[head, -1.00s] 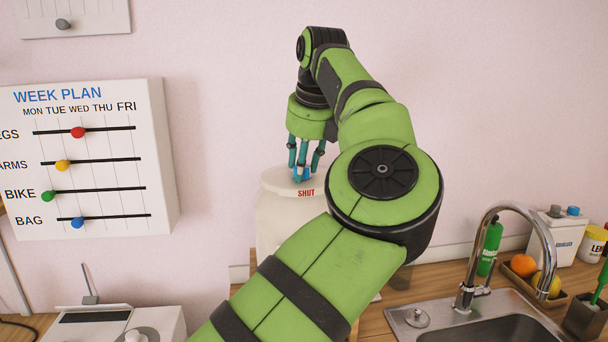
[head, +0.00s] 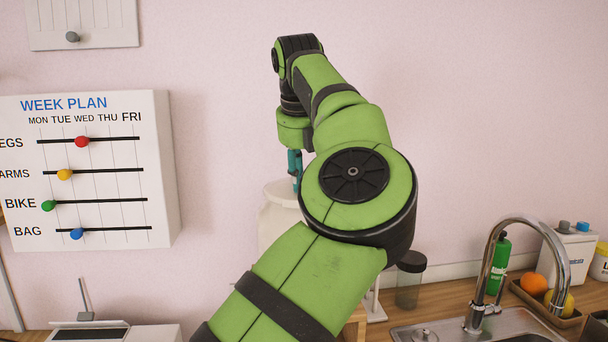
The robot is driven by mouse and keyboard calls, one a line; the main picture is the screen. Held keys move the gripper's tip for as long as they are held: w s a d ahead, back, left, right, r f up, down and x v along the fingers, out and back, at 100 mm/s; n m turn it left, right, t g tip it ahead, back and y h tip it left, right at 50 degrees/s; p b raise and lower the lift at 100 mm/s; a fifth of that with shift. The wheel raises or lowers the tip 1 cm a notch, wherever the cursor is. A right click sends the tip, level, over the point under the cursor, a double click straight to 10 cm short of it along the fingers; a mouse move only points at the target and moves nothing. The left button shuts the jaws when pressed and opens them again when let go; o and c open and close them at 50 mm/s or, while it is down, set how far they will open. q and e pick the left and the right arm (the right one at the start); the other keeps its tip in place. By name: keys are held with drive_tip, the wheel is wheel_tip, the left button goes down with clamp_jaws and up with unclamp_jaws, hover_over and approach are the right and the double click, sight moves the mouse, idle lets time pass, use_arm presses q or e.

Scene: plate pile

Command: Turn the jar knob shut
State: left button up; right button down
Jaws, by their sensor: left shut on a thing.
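The white jar (head: 276,222) stands behind my left arm, with only its left side and part of its pale top showing. My left gripper (head: 295,172) points down at the jar's top and is shut on the jar knob. Only some teal finger parts show, because my own green arm covers the rest. The knob and the SHUT mark on the lid are hidden behind the arm, so I cannot tell how the knob is turned. My right gripper is not in view.
A week plan board (head: 85,185) with coloured sliders is on the left. A dark-lidded container (head: 409,281) stands right of my arm. The sink tap (head: 525,225), a green bottle (head: 498,265) and an orange (head: 533,284) are further right. The wall above is clear.

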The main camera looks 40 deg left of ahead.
use_arm(q)
drive_tip(key=shift+w+r, duration=0.15)
drive_tip(key=shift+r, duration=0.1)
drive_tip(key=o, duration=0.9)
drive_tip(key=shift+o, duration=0.9)
drive_tip(key=shift+f, duration=0.1)
drive_tip(key=shift+w+a+f, duration=0.1)
drive_tip(key=shift+w+f, duration=0.05)
drive_tip(key=shift+w, duration=0.05)
drive_tip(key=v, duration=1.2)
